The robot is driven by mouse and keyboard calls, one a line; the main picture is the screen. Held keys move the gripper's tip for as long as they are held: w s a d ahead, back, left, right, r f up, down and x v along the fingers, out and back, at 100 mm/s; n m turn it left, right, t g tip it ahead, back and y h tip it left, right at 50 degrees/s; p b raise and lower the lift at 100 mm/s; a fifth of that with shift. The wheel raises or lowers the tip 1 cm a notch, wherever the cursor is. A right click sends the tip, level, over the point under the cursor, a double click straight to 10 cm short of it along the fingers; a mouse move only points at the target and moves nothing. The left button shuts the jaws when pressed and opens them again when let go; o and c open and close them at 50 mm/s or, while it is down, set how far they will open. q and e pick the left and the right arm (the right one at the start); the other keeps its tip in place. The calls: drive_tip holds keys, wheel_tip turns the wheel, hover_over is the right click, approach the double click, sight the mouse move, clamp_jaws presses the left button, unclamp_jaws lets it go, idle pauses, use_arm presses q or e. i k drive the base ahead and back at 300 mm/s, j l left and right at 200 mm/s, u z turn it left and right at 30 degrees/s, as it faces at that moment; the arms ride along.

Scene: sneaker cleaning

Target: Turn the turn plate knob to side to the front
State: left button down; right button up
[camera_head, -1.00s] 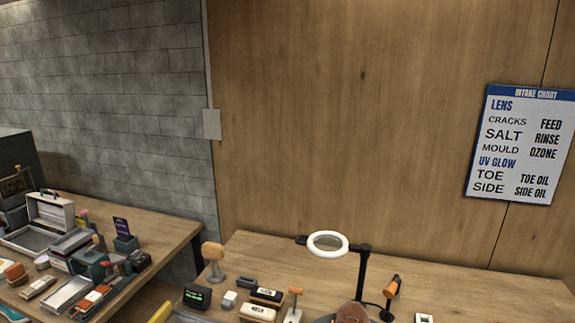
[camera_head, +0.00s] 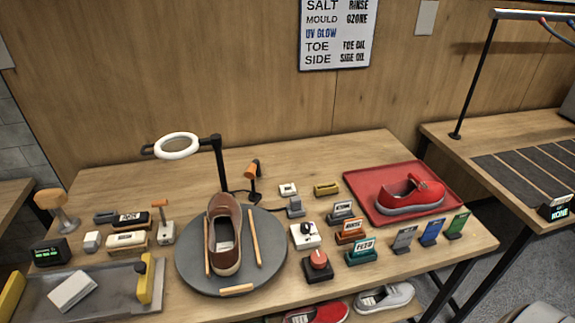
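The turn plate (camera_head: 190,268) is a round grey disc near the front middle of the table. A brown shoe (camera_head: 226,215) lies on it, toe toward the back, between thin wooden strips. Right of the plate are two knobs: a red knob (camera_head: 318,260) on a dark base and a white box with a black knob (camera_head: 305,234). I cannot tell which one belongs to the turn plate, nor read their settings. Neither of my grippers shows in this view.
A ring lamp (camera_head: 177,146) stands behind the plate. A red tray (camera_head: 365,186) with a red shoe (camera_head: 411,196) is at right. Small labelled blocks and cards crowd the right front. A grey tray (camera_head: 110,302) with yellow ends lies at left. The table's back left is clear.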

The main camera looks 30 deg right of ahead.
sight(318, 261)
drive_tip(key=z, duration=1.1)
